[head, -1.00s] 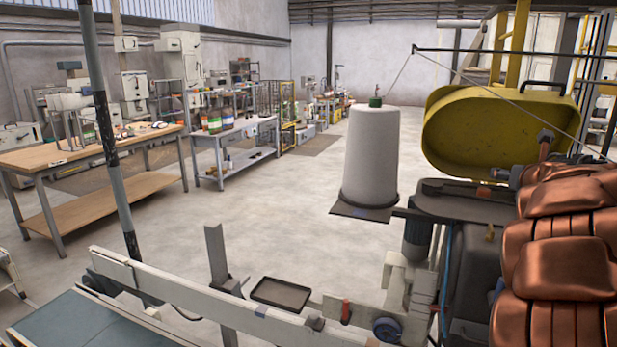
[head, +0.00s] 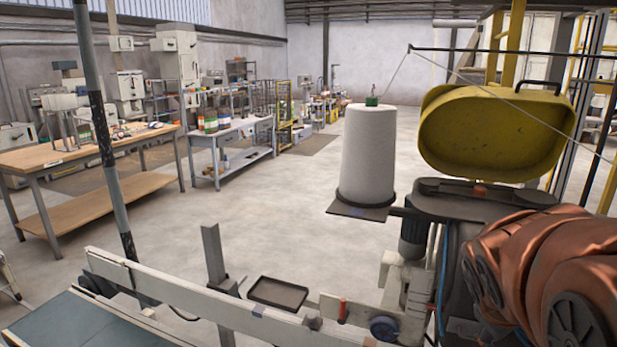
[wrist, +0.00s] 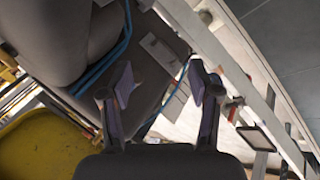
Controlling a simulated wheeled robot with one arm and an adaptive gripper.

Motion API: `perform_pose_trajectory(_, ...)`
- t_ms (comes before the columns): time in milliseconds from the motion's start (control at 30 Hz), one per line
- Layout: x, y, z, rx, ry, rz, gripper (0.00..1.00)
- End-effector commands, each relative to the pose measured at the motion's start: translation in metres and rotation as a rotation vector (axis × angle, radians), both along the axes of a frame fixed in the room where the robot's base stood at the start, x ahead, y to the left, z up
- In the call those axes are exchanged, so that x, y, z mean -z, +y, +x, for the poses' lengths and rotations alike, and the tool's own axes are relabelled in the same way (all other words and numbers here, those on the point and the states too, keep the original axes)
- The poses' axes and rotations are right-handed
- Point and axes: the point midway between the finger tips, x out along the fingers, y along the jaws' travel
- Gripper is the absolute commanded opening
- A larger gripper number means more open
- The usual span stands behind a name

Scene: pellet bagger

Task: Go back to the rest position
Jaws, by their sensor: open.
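My gripper (wrist: 158,88) shows in the wrist view with its two fingers spread apart and nothing between them. It is open above the grey machine body, beside a white rail (wrist: 215,60). In the head view my copper-coloured arm fills the lower right, and the gripper itself is not visible there. No rest-position marker shows in either view.
A thread cone (head: 368,155) stands on a dark plate beside the sewing machine with its yellow guard (head: 495,135). A conveyor (head: 75,325) with a white side rail (head: 200,297) runs along the front. A small black tray (head: 278,293) sits behind it. Open floor lies beyond.

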Motion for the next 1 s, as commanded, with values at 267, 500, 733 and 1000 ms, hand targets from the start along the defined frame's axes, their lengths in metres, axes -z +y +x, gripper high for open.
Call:
perform_pose_trajectory(267,0.065,0.112,-0.100,0.181,0.207,0.339,0.62)
perform_pose_trajectory(500,0.085,0.170,-0.168,0.271,0.380,0.478,0.62)
perform_pose_trajectory(733,0.087,0.181,-0.181,0.290,0.416,0.503,0.62)
perform_pose_trajectory(1000,0.087,0.181,-0.181,0.290,0.415,0.502,0.62)
